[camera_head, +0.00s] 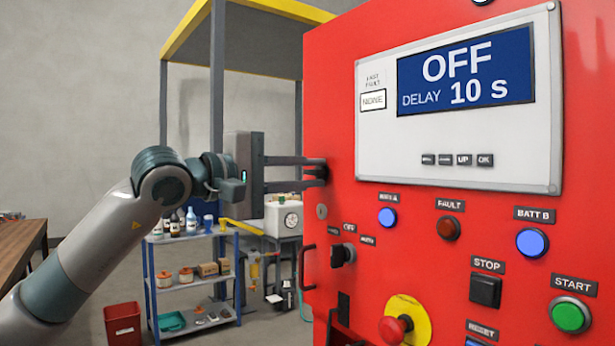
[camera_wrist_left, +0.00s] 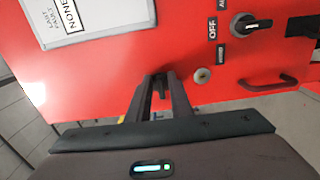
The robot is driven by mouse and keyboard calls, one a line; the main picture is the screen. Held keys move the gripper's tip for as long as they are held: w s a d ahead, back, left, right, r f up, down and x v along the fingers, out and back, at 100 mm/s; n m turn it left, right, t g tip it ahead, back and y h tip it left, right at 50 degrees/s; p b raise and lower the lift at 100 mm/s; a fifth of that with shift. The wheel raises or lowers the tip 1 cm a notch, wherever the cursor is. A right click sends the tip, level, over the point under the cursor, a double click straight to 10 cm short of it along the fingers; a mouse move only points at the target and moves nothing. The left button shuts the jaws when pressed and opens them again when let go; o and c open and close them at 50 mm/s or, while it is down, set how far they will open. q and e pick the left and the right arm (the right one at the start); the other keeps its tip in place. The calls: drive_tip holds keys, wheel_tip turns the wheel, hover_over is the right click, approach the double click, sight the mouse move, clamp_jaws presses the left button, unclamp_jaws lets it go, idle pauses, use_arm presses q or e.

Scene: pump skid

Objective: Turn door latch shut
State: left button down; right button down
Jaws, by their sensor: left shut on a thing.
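The red cabinet door (camera_head: 345,110) fills the right of the head view. My left gripper (camera_head: 322,172) reaches its left edge from the left, with its fingers roughly level. In the left wrist view the left gripper (camera_wrist_left: 160,88) has its two fingertips at the red panel, closed around a small dark piece, the door latch (camera_wrist_left: 160,80). The fingers hide most of the latch, so its exact angle cannot be told. My right gripper is in neither view.
Below the gripper are a round lock (camera_head: 321,211), a red pull handle (camera_head: 307,267) and a black rotary switch (camera_head: 343,255). A red emergency button (camera_head: 394,329) sits lower right. A blue shelf (camera_head: 190,282) and a red bin (camera_head: 122,324) stand behind.

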use_arm(q)
drive_tip(key=c, duration=1.9)
unclamp_jaws()
drive_tip(key=shift+o, duration=0.2)
drive_tip(key=shift+a, duration=0.1)
